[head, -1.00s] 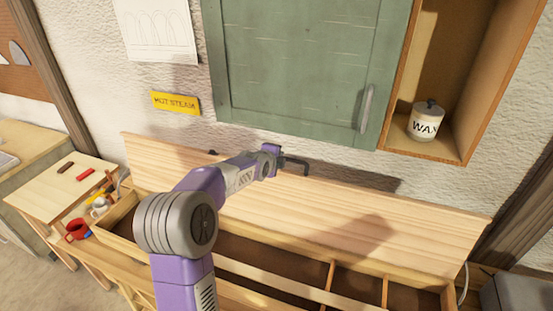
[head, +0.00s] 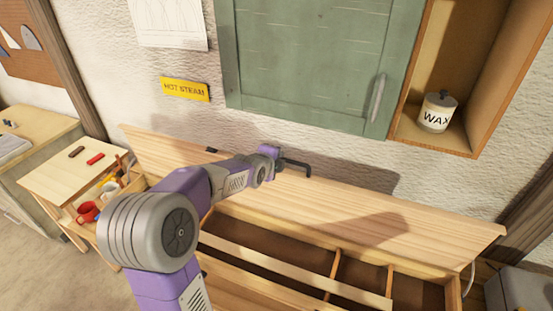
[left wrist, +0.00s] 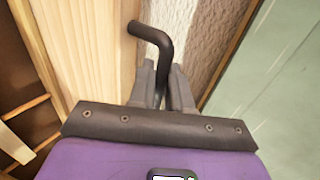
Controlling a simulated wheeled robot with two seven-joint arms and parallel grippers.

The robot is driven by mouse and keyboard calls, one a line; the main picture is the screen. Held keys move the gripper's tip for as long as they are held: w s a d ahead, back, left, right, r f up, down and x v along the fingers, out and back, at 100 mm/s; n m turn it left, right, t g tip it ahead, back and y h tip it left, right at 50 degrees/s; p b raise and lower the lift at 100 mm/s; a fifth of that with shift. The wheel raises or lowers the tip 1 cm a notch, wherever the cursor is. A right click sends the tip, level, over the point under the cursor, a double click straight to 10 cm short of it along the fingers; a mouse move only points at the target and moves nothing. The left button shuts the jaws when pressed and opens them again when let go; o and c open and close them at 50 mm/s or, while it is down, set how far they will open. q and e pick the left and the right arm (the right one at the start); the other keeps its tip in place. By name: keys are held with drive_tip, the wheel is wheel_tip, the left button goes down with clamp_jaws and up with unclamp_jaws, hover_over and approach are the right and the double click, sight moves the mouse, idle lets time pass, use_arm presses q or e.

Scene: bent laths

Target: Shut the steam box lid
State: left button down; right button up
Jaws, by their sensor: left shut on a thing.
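The steam box (head: 262,263) is a long pale wooden trough with dividers, below the wall cabinet. Its lid (head: 390,212) is a long plank along the back edge, standing open and tilted. A black bar handle (head: 298,164) sits near the lid's top edge, and its far left end shows past my arm. My left gripper (head: 280,162) is shut on this handle. In the left wrist view the handle (left wrist: 152,36) runs between the two fingers of the gripper (left wrist: 163,78), with the lid's wood beside it. My right gripper is not in view.
A green cabinet (head: 305,60) and an open shelf with a wax jar (head: 436,111) hang above the lid. A yellow hot steam sign (head: 185,89) is on the wall.

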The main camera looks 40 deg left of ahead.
use_arm(q)
drive_tip(key=shift+s+d, duration=0.1)
drive_tip(key=shift+s, duration=0.05)
drive_tip(key=s+d+f+b, duration=0.3)
drive_tip(key=s+f+b, duration=0.2)
drive_tip(key=s, duration=0.5)
drive_tip(key=s+d+f+b, duration=0.2)
drive_tip(key=s+f+b, duration=0.4)
drive_tip(key=s, duration=0.4)
drive_tip(key=s+f+b, duration=0.4)
drive_tip(key=f+b, duration=0.6)
drive_tip(key=b, duration=0.2)
drive_tip(key=s+d+f+b, duration=0.1)
drive_tip(key=s+f+b, duration=0.3)
drive_tip(key=f+b, duration=0.6)
drive_tip(key=b, duration=0.3)
drive_tip(key=shift+s+d, duration=0.25)
drive_tip(key=shift+d, duration=0.05)
drive_tip(key=shift+r, duration=0.1)
